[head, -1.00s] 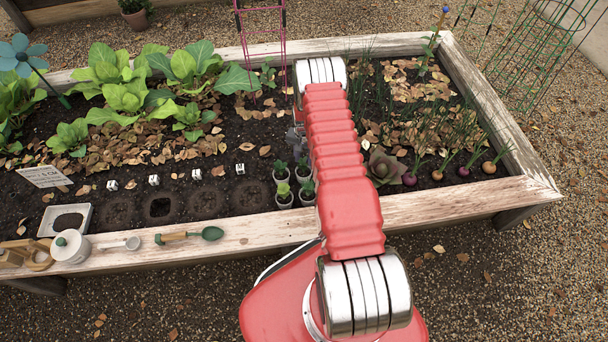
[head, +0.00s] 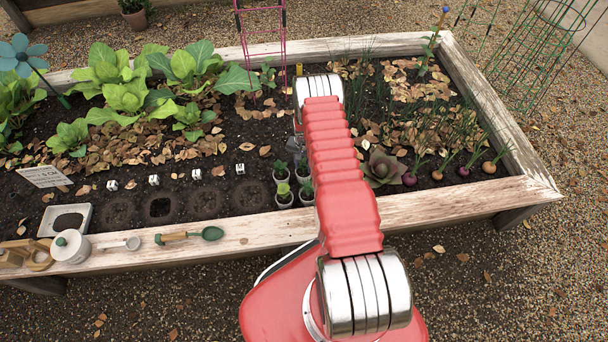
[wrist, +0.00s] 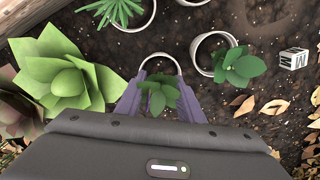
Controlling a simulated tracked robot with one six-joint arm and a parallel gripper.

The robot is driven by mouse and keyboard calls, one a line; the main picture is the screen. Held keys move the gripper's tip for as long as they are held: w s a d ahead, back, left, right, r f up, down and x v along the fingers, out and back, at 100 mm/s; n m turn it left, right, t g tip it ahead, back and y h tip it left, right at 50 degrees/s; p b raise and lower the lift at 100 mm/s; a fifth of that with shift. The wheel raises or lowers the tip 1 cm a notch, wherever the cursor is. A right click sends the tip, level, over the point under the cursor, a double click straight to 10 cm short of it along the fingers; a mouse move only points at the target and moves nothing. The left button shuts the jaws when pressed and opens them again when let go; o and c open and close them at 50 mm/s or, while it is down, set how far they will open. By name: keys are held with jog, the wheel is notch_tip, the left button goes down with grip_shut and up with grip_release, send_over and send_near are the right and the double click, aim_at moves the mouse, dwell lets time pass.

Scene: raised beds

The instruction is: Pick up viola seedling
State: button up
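Several small pots with seedlings stand in a cluster on the soil at the front of the bed. In the wrist view, one dark green, round-leaved seedling (wrist: 160,92) shows between the purple fingers of my gripper (wrist: 160,100), with its white pot rim (wrist: 160,60) behind it. The fingers are apart and I see no clear grip. Another round-leaved seedling (wrist: 238,68) stands in a pot to the right. I cannot tell by sight which is the viola. In the head view my gripper (head: 297,142) is mostly hidden by my arm, close to the far-right pot seedling (head: 303,166).
A large green rosette (wrist: 68,75) stands close at left in the wrist view. A spiky-leaved potted seedling (wrist: 115,10) is above. The head view shows a row of planting holes (head: 160,207), a white tray (head: 80,209) and a trowel (head: 190,236) left of the pots.

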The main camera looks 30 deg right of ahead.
jog(key=shift+c, duration=0.5)
grip_shut()
jog(key=shift+r, duration=0.1)
jog(key=shift+r, duration=4.9)
